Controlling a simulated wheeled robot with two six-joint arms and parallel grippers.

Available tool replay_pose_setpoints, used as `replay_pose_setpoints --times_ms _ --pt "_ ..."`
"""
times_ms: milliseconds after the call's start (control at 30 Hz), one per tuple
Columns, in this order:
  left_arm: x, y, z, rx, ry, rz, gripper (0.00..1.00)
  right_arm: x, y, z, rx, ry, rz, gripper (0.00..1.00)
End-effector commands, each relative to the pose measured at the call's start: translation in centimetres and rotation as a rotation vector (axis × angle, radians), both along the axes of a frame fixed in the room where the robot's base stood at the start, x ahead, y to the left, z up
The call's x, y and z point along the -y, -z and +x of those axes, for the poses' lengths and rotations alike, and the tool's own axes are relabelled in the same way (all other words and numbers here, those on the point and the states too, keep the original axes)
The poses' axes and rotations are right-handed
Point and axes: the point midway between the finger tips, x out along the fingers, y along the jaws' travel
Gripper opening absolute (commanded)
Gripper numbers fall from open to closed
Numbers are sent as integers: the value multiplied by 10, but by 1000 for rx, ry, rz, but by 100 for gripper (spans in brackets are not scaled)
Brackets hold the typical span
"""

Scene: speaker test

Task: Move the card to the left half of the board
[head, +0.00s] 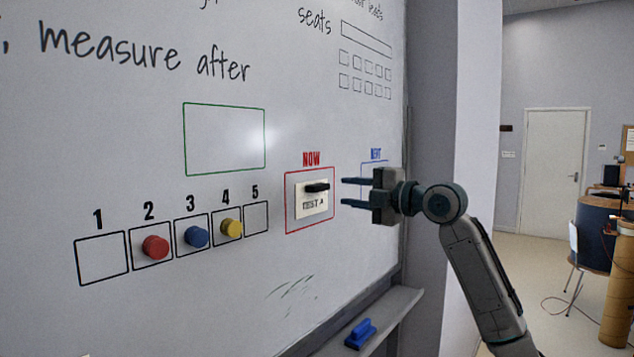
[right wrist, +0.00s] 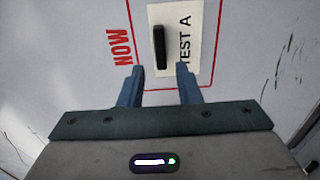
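The card (head: 314,207) is a small cream rectangle marked "TEST A" on the whiteboard (head: 200,260), inside the red "NOW" frame. A black bar-shaped piece (head: 316,187) sits on the card. The card also shows in the right wrist view (right wrist: 191,45), with the black piece (right wrist: 160,47) upright in the picture. My right gripper (head: 348,192) is open and empty, just right of the card, fingers pointing at it. In the right wrist view the fingertips (right wrist: 160,70) are apart, just below the black piece. My left gripper is not in view.
An empty green frame (head: 224,138) is on the board, up and left of the card. Red (head: 155,247), blue (head: 196,236) and yellow (head: 232,228) round magnets sit in numbered boxes. A blue eraser (head: 361,333) lies on the ledge (head: 400,303) below.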

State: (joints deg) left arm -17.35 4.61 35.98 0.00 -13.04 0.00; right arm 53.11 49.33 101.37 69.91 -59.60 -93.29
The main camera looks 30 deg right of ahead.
Motion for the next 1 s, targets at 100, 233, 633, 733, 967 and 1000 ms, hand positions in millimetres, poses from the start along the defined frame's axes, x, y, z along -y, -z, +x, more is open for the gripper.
replay_pose_setpoints --times_ms 100,233,633,733,967,1000 --pt "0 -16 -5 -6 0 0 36 -8 -5 18 -2 -3 5 31" --pt "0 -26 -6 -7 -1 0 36 -16 -4 35 -2 -3 5 31" --pt "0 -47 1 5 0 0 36 -25 0 62 -2 1 1 31" --pt "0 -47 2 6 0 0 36 -26 1 63 -2 1 1 31" --pt "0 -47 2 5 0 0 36 -25 1 63 -1 1 2 25" --pt "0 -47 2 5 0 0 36 -25 1 63 -1 1 2 21"
